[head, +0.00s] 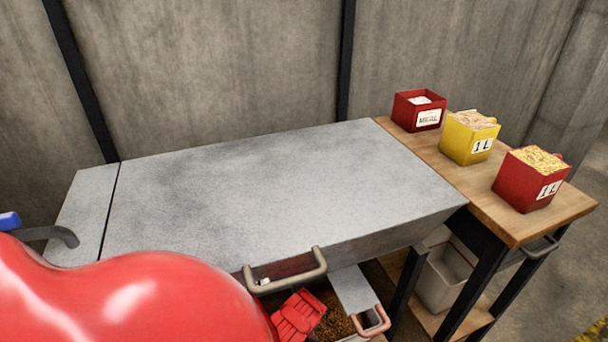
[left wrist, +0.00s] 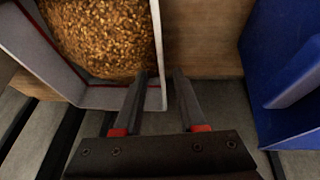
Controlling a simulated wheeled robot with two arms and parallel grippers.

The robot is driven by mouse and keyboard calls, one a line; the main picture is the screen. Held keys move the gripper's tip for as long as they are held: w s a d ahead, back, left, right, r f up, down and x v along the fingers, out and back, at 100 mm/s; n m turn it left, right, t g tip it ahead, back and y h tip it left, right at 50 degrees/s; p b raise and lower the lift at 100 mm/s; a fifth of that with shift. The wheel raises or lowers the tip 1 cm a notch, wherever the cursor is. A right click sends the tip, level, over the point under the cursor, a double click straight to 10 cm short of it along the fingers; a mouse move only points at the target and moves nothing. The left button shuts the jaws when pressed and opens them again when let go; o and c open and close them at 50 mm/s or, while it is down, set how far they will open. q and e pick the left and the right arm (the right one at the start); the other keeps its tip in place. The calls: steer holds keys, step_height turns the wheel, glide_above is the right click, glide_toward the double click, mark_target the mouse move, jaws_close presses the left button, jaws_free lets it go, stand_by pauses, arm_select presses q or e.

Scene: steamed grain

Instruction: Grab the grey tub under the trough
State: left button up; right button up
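A pale grey tub (left wrist: 113,97) holding golden-brown grain fills the upper left of the left wrist view. My left gripper (left wrist: 161,72) is open there, its two fingers apart on either side of the tub's near right wall. I cannot tell whether either finger touches the wall. In the head view, grain (head: 336,325) shows in a container below the front edge of the grey metal trough (head: 270,190). My red arm covers the lower left, and my left gripper's fingers cannot be seen there. My right gripper is in neither view.
A blue container (left wrist: 285,75) stands right of my left gripper. A trough handle (head: 287,270) juts out at the front. Another grey tub (head: 441,280) sits under the wooden side table (head: 510,228), which bears a yellow box (head: 462,142) and two red boxes.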

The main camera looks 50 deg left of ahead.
arm_select(q)
steer(key=b+x, duration=0.1)
steer(key=x, duration=0.8)
steer(key=shift+a+f, duration=0.1)
steer(key=shift+f, duration=0.05)
jaws_close()
stand_by(1.2)
